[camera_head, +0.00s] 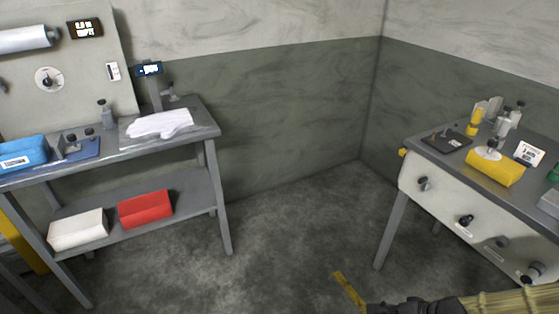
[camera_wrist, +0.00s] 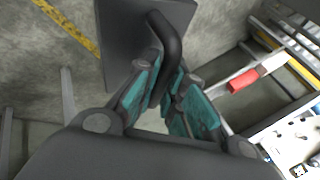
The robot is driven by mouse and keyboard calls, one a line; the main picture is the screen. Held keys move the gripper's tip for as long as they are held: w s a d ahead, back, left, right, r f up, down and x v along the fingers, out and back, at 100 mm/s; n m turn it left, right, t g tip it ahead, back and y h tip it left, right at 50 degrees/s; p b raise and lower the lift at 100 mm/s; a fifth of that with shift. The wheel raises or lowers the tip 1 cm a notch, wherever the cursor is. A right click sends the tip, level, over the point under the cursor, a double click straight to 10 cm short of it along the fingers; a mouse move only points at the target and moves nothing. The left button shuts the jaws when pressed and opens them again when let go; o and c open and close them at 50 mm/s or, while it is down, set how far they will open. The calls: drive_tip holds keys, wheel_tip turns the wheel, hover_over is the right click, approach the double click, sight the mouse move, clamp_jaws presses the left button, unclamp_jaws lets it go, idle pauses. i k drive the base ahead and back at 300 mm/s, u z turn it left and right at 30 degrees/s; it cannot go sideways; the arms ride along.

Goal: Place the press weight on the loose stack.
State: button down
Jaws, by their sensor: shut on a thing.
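The press weight (camera_wrist: 125,40) is a dark grey flat plate with a black curved handle in the wrist view. My gripper (camera_wrist: 167,88), with teal fingers, is shut on that handle and holds the weight above the floor. A flat white pile (camera_head: 160,124), which looks like the loose stack of film gloves, lies on the right part of the left bench top. My gripper is far from this pile.
The left grey bench (camera_head: 207,128) carries a blue pack (camera_head: 22,152) and small fixtures. Its lower shelf holds a white box (camera_head: 78,229) and a red box (camera_head: 145,208). A right bench (camera_head: 425,150) bears a yellow block (camera_head: 495,168) and bottles. The floor between them is clear.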

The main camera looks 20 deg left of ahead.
sight(151, 127)
drive_tip(key=u, duration=0.55)
drive_tip(key=i, duration=0.8)
drive_tip(key=u, duration=0.8)
